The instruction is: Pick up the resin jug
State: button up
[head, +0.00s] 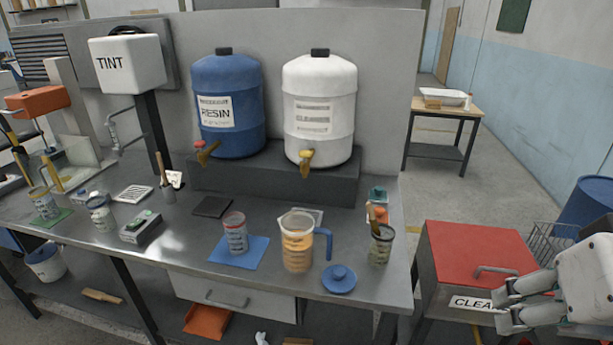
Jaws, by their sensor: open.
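A clear jug (296,247) with amber liquid and a blue handle on its right side stands upright near the front edge of the metal bench (190,225). I take it for the resin jug. A blue round lid (339,279) lies on the bench just right of its base. My gripper (506,303) is at the lower right, in front of the red-topped box, well apart from the jug. Its fingers are spread and empty.
A clear cup (235,233) on a blue mat (252,256) stands left of the jug. A jar with brushes (381,246) stands right. Blue (228,105) and white (320,108) drums sit behind on a dark step. A red-topped box (470,250) stands beyond the bench's right end.

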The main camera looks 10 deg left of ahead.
aim_at(298, 229)
jog(key=k+u, duration=0.2)
jog(key=u, duration=0.15)
jog(key=k+u, duration=0.2)
jog(key=u, duration=0.15)
jog(key=k+u, duration=0.15)
jog(key=u, duration=0.2)
